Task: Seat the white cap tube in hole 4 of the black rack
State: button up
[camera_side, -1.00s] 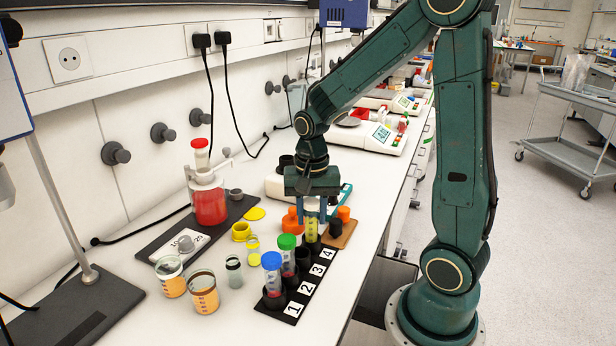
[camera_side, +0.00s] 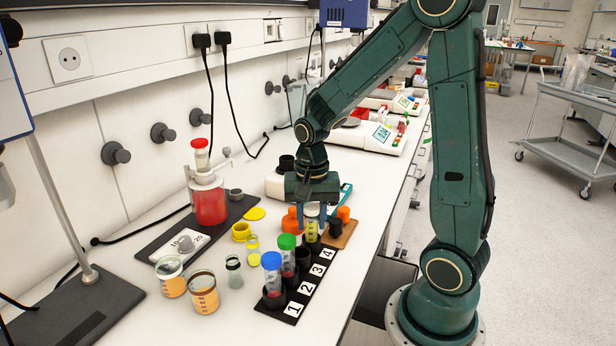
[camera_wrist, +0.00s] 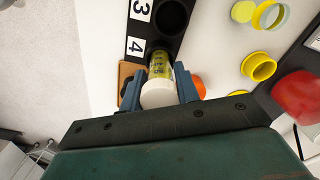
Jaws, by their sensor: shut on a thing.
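The white cap tube (camera_side: 311,230) has a clear body with yellow contents and stands roughly upright at hole 4 of the black rack (camera_side: 290,311). In the wrist view its white cap (camera_wrist: 158,94) faces me and its lower end meets the black ring of hole 4. The tube's bottom is hidden, so I cannot tell how deep it sits. My gripper (camera_side: 312,213) is shut on the tube near its cap; in the wrist view the blue fingers (camera_wrist: 157,88) flank it. A blue cap tube (camera_side: 272,275) is in hole 1, and a green cap tube (camera_side: 287,255) is in hole 2. Hole 3 (camera_wrist: 172,16) is empty.
An orange item (camera_side: 290,221) is close on the left. Yellow lids (camera_side: 241,232), a small vial (camera_side: 234,270) and two orange-filled beakers (camera_side: 204,293) stand left of the rack. The bench's right edge is near.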

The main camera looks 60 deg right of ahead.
jog(key=o, duration=1.1)
jog(key=shift+r, duration=0.2)
notch_tip(320, 180, up, 14)
jog(key=shift+f, duration=0.25)
jog(key=s+a+n+t, duration=0.2)
jog(key=s+a+n, duration=0.1)
jog(key=n, duration=0.1)
jog(key=s+a+n+t, duration=0.1)
jog(key=s+a+n, duration=0.2)
jog(key=s+n, duration=0.1)
jog(key=s+a+r+n+t, duration=0.1)
jog(key=s+a+n+t, duration=0.1)
jog(key=s+a+n, duration=0.1)
jog(key=shift+s+a+r+n+t, duration=0.1)
jog(key=shift+s+a+n+t, duration=0.15)
jog(key=shift+n, duration=0.55)
